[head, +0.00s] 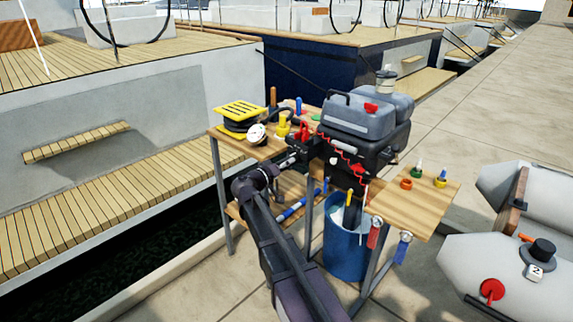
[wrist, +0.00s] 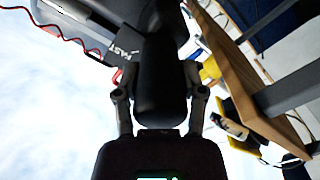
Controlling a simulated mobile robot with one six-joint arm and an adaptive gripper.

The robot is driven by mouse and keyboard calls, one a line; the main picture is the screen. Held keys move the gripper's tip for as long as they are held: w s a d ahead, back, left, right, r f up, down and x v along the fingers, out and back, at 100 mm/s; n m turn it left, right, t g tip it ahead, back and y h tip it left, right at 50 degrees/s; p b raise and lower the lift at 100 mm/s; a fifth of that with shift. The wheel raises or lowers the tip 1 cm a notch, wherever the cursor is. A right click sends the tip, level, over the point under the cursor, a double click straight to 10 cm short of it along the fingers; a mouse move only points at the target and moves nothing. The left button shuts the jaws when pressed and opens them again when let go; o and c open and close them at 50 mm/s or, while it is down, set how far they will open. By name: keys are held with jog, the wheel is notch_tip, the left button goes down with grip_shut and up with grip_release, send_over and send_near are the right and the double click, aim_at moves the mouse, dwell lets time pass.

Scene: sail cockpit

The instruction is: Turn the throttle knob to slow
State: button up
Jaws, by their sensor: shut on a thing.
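The black throttle knob (wrist: 160,85) is a thick, rounded grip in the middle of the wrist view. My gripper (wrist: 161,100) has one finger on each side of it and is shut on it. The knob runs up to a dark housing (wrist: 98,35), where the white word FAST shows beside it. No slow mark can be made out. In the head view my gripper (head: 292,160) reaches the left side of the outboard motor (head: 362,122), which has a grey cowl. The knob cannot be told apart there.
A small wooden shelf (head: 425,210) holds coloured caps. A blue barrel (head: 345,258) stands below the motor. A grey inflatable boat (head: 480,243) lies at right.

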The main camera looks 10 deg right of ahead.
jog(key=shift+d+n, duration=0.1)
jog(key=shift+n, duration=0.3)
jog(key=n, duration=0.3)
jog(key=shift+w, duration=0.1)
jog(key=n, duration=0.4)
dwell(0.5)
jog(key=o, duration=1.2)
jog(key=shift+c, duration=0.2)
jog(key=v, duration=1.2)
